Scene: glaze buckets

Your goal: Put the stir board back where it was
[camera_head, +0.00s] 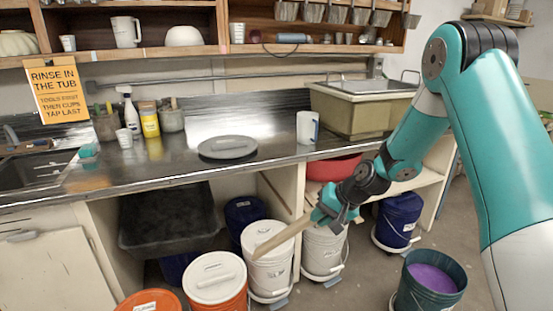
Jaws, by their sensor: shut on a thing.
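An open dark green bucket (408,297) with purple glaze (434,279) stands on the floor at lower right, apart from the board.
A steel counter (270,160) carries a grey round slab (228,147), a white pitcher (307,127) and a sink tub (360,105). Under it stand more buckets, including a blue one (398,220), and a black tub (168,220). Bare floor shows around the green bucket.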

